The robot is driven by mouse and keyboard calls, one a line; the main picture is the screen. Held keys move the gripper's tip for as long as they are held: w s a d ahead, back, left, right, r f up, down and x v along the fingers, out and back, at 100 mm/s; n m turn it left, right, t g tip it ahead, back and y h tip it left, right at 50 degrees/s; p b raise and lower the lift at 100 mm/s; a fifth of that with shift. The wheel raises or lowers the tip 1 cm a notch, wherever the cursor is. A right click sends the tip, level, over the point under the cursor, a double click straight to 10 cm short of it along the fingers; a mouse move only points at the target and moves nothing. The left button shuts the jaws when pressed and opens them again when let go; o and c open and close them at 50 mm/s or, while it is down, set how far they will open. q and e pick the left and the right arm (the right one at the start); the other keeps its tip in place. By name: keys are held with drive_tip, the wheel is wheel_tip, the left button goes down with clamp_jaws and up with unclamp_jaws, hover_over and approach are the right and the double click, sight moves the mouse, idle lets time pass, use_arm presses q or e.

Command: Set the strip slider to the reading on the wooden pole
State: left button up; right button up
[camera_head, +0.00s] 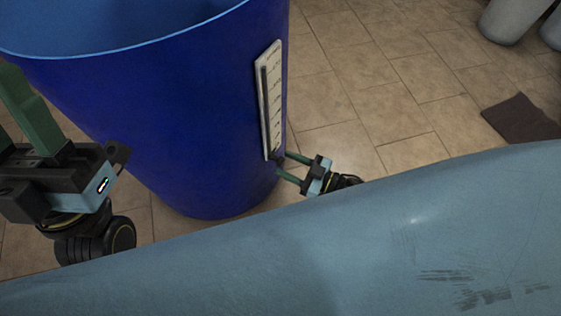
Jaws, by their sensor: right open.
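A big blue drum (190,110) stands at the left. A white upright strip (272,95) with dark scale marks is fixed on its right side. A small dark piece (277,157) sits at the strip's lower end. It may be the slider, but it is too small to be sure. My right gripper (281,165) is open beside that lower end, its green fingers pointing left at the drum. I cannot tell whether they touch it. My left gripper (30,108) is at the left edge, partly cut off. The wooden pole is not in view, and the scale's figures are unreadable.
A large pale-blue curved surface (330,245) fills the foreground and hides my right arm; I cannot tell what it belongs to. A brown mat (520,118) lies at the right. Grey containers (508,20) stand at the top right. The tiled floor (370,80) between is clear.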

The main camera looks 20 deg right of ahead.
sight(276, 159)
drive_tip(key=shift+b+x, duration=0.3)
drive_tip(key=shift+x, duration=1.15)
drive_tip(key=shift+c, duration=0.4)
drive_tip(key=shift+s+a, duration=0.1)
clamp_jaws()
